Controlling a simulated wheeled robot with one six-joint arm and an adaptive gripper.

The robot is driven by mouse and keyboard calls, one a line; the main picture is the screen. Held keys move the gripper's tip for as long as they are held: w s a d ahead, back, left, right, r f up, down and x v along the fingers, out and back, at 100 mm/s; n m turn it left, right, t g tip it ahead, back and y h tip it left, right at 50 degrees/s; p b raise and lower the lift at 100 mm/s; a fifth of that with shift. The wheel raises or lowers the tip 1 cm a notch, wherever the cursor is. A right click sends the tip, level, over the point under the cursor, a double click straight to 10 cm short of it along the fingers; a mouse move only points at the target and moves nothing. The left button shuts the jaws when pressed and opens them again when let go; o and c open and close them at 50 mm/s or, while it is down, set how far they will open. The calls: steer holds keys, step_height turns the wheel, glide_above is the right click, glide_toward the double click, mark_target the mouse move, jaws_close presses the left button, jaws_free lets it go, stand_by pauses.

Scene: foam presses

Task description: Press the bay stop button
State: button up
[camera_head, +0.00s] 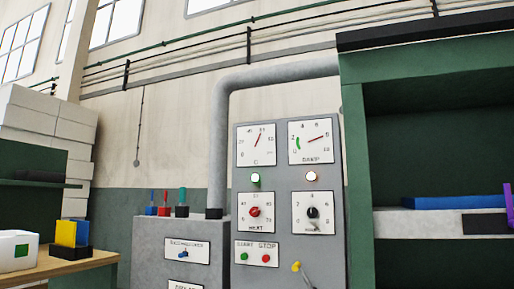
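A grey control panel (280,180) stands upright in the middle of the view. Low on it, a white plate (256,246) reads START and STOP. A red button (265,258) sits under STOP, and a green button (244,256) sits just left of it under START. No label reading "bay" can be made out. My gripper is not in view.
The panel also bears two dials, two lamps, a red knob (254,212), a black knob (313,212) and a yellow-tipped lever (296,266) right of the buttons. A lower grey cabinet (150,235) adjoins left; a green press frame (356,150) stands right. A wooden table (70,264) is far left.

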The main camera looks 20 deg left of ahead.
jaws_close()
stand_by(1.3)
